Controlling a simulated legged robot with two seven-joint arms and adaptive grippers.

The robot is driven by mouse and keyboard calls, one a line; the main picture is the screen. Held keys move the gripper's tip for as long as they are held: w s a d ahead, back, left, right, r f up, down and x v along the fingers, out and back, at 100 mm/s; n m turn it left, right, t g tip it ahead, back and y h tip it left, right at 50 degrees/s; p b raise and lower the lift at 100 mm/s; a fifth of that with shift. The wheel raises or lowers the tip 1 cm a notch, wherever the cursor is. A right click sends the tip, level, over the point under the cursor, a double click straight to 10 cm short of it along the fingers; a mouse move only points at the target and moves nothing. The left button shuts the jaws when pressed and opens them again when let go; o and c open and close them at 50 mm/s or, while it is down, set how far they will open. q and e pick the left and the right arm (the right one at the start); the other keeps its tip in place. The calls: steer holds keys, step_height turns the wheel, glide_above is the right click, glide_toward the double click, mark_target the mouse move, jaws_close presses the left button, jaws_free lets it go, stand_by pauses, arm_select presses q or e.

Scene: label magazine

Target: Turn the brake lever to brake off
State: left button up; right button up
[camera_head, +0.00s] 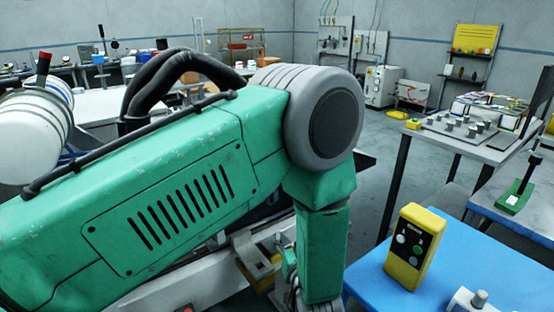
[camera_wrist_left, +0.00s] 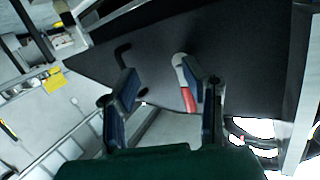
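The brake lever appears to be the grey-metal lever with a red grip (camera_wrist_left: 187,98) in the left wrist view, lying against a dark panel (camera_wrist_left: 240,50). My left gripper (camera_wrist_left: 162,88) is open, its two blue-padded fingers apart. The lever shows between the fingertips, closer to the right finger; I cannot tell whether they touch. In the head view my green left arm covers the middle, and the lever cannot be made out there. My right gripper is in neither view.
A blue-topped table (camera_head: 455,275) at the lower right bears a yellow control box (camera_head: 410,250) with buttons. A white roll (camera_head: 30,130) and a red-and-black handle (camera_head: 43,62) are at the far left. Grey floor (camera_head: 385,150) is clear behind the arm.

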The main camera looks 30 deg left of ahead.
arm_select(q)
step_height(320, 180, up, 10)
steer(key=d+n+g+y+p, duration=0.1)
steer(key=d+n+y+p, duration=0.1)
steer(key=n+y+p, duration=0.15)
steer(key=shift+n+y, duration=0.25)
steer(key=shift+y, duration=0.2)
steer(key=x, duration=1.3)
steer(key=shift+w+a, duration=0.1)
steer(key=shift+a, duration=0.3)
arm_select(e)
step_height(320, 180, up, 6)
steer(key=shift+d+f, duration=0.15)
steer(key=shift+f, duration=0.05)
arm_select(q)
steer(key=shift+d, duration=0.1)
steer(key=shift+c, duration=0.3)
